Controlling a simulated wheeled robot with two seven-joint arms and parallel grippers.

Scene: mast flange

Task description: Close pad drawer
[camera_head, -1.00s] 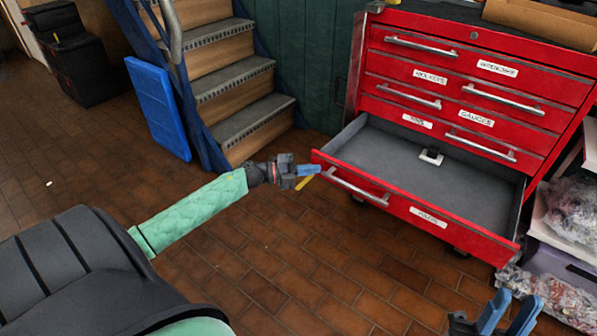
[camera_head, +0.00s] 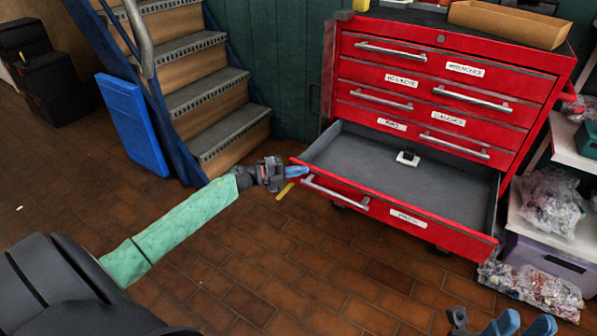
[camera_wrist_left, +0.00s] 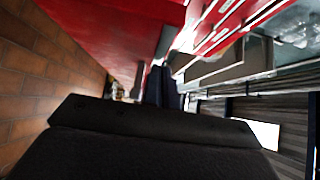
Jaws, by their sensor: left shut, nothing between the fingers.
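The pad drawer (camera_head: 402,213) is the lowest drawer of a red tool cabinet (camera_head: 430,85). It is pulled far out, with a grey bottom, a long silver handle (camera_head: 335,190) and a white label. A small white and dark object (camera_head: 407,158) lies inside towards the back. My left gripper (camera_head: 296,171) is shut and empty at the left end of the drawer front, by the corner. Whether it touches is unclear. Its dark fingers (camera_wrist_left: 162,87) show in the left wrist view close to red metal. My right gripper (camera_head: 520,323) is open at the bottom right edge, partly cut off.
The drawers above are shut. A cardboard box (camera_head: 508,23) lies on the cabinet top. Stairs (camera_head: 205,95) and a blue panel (camera_head: 132,125) stand at the left. A shelf with bagged goods (camera_head: 548,203) is at the right. The tiled floor (camera_head: 290,265) before the drawer is clear.

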